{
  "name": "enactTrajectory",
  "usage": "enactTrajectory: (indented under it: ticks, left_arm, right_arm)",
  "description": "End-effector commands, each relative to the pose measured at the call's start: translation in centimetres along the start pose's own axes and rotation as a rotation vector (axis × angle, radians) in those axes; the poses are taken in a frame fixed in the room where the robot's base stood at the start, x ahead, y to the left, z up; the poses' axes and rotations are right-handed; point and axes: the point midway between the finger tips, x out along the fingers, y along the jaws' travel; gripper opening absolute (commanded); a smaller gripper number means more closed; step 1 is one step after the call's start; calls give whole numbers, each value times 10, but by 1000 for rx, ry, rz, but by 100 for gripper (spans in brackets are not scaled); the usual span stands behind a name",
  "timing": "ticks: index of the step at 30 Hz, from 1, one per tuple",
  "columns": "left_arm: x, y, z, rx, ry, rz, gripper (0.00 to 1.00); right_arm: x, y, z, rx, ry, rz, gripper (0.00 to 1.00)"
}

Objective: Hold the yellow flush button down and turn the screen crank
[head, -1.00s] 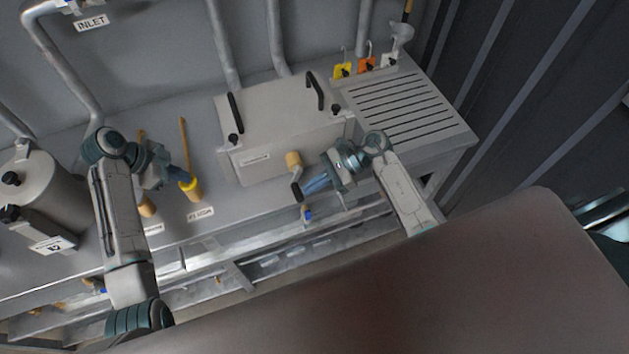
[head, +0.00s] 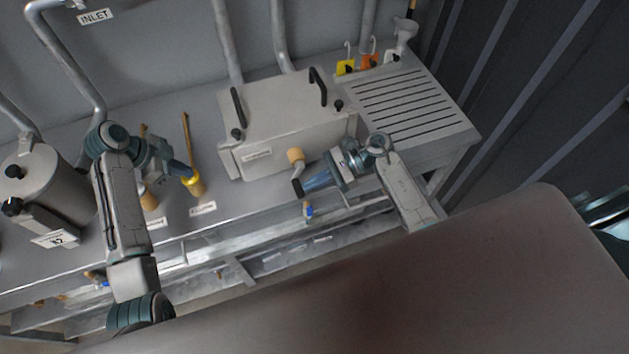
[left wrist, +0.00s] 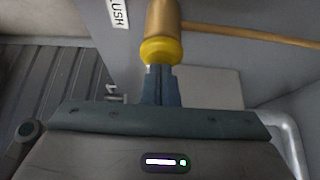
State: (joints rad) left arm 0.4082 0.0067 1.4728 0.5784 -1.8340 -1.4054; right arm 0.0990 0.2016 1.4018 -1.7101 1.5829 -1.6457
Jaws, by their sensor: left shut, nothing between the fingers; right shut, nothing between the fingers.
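The yellow flush button (head: 196,180) is the yellow end of a brass cylinder on the bench front. My left gripper (head: 188,172) is shut and empty, its fingertips at the button. In the left wrist view, the shut fingers meet the yellow end (left wrist: 162,50) and hide part of its face; how far it is pressed in cannot be told. The screen crank (head: 298,172) has a tan hub on the front of the grey box and a black handle hanging down. My right gripper (head: 305,186) is shut and empty, its fingertips beside or against the handle; contact is unclear.
The grey box (head: 290,105) with two black bar handles stands on the bench behind the crank. A slotted drain plate (head: 405,105) lies to its right. A second brass cylinder (head: 149,200) is left of the button. A metal tank (head: 55,185) stands at far left.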

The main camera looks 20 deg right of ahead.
Motion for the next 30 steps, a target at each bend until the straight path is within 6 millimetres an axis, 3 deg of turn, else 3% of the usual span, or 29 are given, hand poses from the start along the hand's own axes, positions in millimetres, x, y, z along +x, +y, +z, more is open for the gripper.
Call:
enactTrajectory:
  ticks: [9,30]
  left_arm:
    - [1,1,1,-1,0,2,0]
    - [1,1,1,-1,-1,2,0]
  right_arm:
    - [8,0,-2,2,-130,-3,0]
    - [16,0,0,1,-129,-2,0]
